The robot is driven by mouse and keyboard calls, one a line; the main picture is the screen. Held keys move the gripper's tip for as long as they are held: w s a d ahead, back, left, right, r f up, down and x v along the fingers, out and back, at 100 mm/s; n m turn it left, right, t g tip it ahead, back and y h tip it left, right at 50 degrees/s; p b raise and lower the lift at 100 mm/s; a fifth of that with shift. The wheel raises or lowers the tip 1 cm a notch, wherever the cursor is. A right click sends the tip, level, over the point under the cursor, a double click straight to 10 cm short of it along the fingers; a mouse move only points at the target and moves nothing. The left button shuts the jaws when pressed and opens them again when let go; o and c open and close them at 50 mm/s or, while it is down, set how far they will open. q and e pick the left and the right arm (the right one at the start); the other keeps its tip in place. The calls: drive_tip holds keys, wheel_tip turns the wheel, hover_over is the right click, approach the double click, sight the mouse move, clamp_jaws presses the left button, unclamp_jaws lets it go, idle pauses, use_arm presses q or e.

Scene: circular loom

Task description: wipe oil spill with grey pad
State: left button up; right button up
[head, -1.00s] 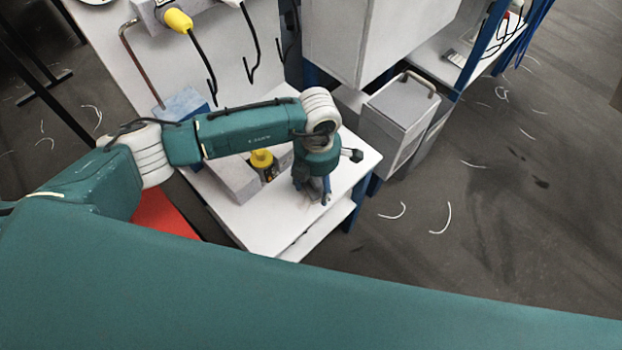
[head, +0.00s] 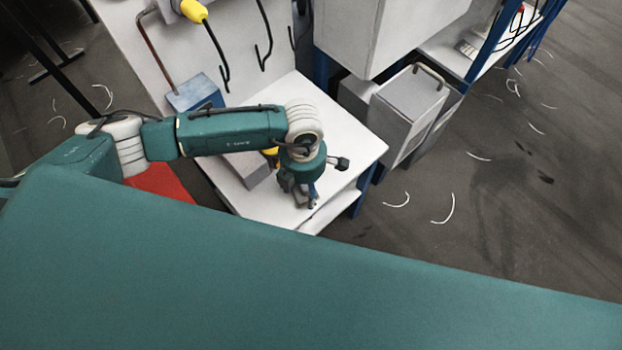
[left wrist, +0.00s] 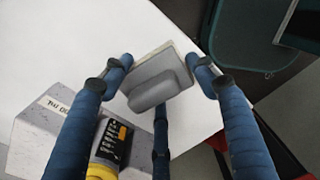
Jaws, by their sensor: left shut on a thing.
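The grey pad (left wrist: 160,82) is a light block with a rounded grip on top. It sits between the fingertips of my left gripper (left wrist: 160,75) in the left wrist view, over the white tabletop. In the head view my left gripper (head: 308,197) points down near the front edge of the white table (head: 350,140). It is shut on the pad, which the head view mostly hides. My right gripper is not in view. Dark patches mark the grey floor (head: 545,179) at the right; I cannot tell whether they are the oil spill.
A yellow-and-black bottle (left wrist: 108,145) stands beside a grey labelled block (left wrist: 40,125) on the table. A blue-and-grey box (head: 196,93) stands farther back. A grey cabinet with a handle (head: 408,105) is right of the table. Pale curved strands (head: 443,210) lie on open floor.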

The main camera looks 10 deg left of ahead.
sight(284, 210)
use_arm(q)
drive_tip(key=shift+s+a+p, duration=0.3)
drive_tip(key=shift+s+a, duration=0.3)
drive_tip(key=shift+s, duration=0.25)
drive_tip(key=shift+s+a, duration=0.5)
drive_tip(key=shift+s, duration=0.3)
drive_tip(key=shift+s+a+f+p, duration=0.15)
drive_tip(key=shift+s+a, duration=0.15)
drive_tip(key=shift+s, duration=0.2)
drive_tip(key=shift+s+a+r+p, duration=0.1)
drive_tip(key=shift+s+a, duration=0.2)
drive_tip(key=shift+s, duration=0.2)
drive_tip(key=shift+s+a+f+p, duration=0.15)
drive_tip(key=shift+s+a, duration=0.15)
drive_tip(key=shift+s, duration=0.2)
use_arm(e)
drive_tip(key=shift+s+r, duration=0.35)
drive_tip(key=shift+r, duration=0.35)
use_arm(q)
drive_tip(key=shift+w+d, duration=0.1)
drive_tip(key=shift+w, duration=0.05)
